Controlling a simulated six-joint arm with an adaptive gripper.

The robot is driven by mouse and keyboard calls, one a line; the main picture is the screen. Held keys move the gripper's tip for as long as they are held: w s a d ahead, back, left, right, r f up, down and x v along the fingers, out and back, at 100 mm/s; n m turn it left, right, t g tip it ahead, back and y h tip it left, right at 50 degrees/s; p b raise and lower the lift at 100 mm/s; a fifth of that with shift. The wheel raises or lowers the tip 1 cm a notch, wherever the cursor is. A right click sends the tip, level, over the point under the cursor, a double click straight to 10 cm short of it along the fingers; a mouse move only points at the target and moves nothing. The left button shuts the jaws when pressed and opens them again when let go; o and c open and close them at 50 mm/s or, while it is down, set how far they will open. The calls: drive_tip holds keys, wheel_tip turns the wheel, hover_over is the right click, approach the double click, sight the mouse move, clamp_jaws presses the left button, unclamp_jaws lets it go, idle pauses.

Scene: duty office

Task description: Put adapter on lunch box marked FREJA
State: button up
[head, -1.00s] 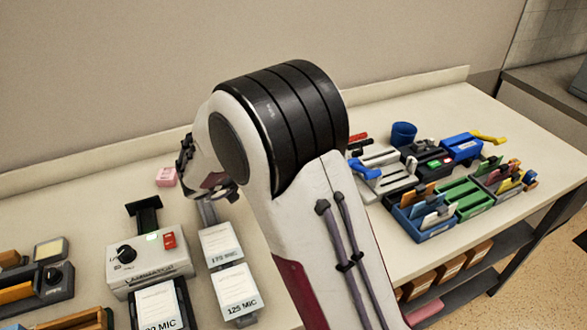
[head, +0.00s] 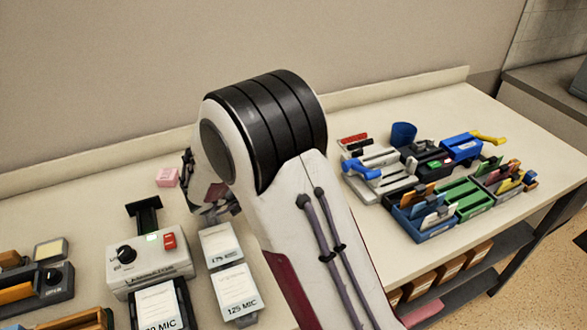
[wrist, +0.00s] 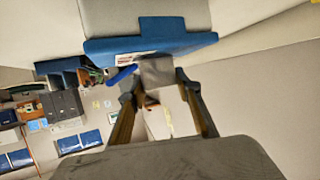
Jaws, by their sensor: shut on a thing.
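My gripper (wrist: 156,82) shows in the wrist view with its two fingers on either side of a small grey block, which it is shut on. This block (wrist: 158,71) may be the adapter, but I cannot read any marking on it. In the head view my gripper (head: 213,208) is mostly hidden behind my arm, above the table near the white packs. The held block cannot be made out there. I see no lunch box marked FREJA in either view.
A laminator (head: 150,262) stands at the left, with white packs marked 125 MIC (head: 237,290) beside it. A small pink block (head: 167,177) lies behind. The table's back strip is mostly clear.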

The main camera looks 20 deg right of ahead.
drive_tip(key=shift+f, duration=0.15)
drive_tip(key=o, duration=0.9)
drive_tip(key=shift+r, duration=0.2)
drive_tip(key=v, duration=1.2)
